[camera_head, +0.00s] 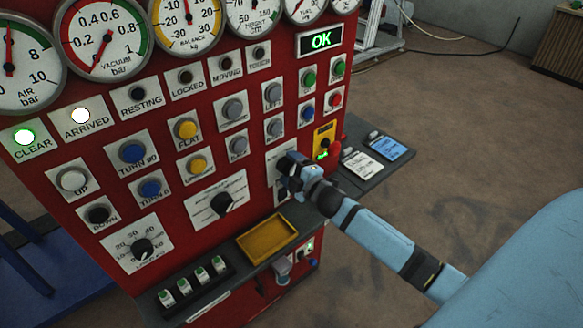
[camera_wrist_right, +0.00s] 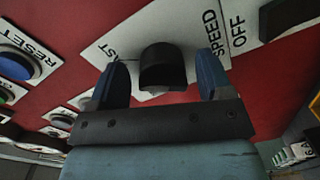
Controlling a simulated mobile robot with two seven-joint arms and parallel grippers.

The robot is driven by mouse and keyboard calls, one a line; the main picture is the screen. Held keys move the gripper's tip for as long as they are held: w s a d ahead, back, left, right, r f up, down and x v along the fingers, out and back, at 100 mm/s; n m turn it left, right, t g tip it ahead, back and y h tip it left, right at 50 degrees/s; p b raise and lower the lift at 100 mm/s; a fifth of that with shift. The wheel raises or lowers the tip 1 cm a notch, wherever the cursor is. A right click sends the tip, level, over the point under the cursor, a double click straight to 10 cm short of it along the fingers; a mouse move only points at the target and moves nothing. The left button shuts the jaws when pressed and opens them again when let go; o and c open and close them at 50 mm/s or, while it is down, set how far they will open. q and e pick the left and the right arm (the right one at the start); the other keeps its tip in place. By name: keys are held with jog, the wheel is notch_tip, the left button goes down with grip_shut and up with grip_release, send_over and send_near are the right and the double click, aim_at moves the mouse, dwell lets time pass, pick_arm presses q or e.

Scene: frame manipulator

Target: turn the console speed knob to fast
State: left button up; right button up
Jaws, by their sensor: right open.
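The speed knob is a black knob on a white plate marked SPEED on the red console. In the right wrist view the knob (camera_wrist_right: 163,68) sits between the two blue fingers of my right gripper (camera_wrist_right: 160,85), which is open with a gap on each side. In the head view my right gripper (camera_head: 288,176) is at the speed plate (camera_head: 277,158) and hides the knob. The knob's exact setting is hard to read. My left gripper is not in view.
The red console (camera_head: 180,95) carries gauges, lamps, buttons and other knobs around the plate. Below are a yellow tray (camera_head: 267,239) and a ledge with several small switches (camera_head: 193,280). A side shelf (camera_head: 392,170) holds cards to the right. The floor at right is open.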

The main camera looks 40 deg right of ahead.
jog(key=s+b, duration=0.2)
jog(key=s, duration=1.1)
jog(key=shift+s+d+r, duration=0.35)
jog(key=shift+s+d, duration=0.05)
jog(key=shift+d, duration=0.05)
jog(key=s+a+f+m+g+y+p, duration=0.1)
jog(key=s+a+f+m+g+p, duration=0.1)
jog(key=s+a+f+m, duration=0.4)
jog(key=s+a+f+m+g+y+p, duration=0.1)
jog(key=s+a+f+m+g+p, duration=0.2)
jog(key=a, duration=0.9)
jog(key=s+f+m+g, duration=0.1)
jog(key=s+f+m, duration=0.1)
jog(key=s+f, duration=0.1)
jog(key=shift+s+a+m+p, duration=0.15)
jog(key=shift+s+m+p, duration=0.25)
jog(key=shift+s, duration=0.3)
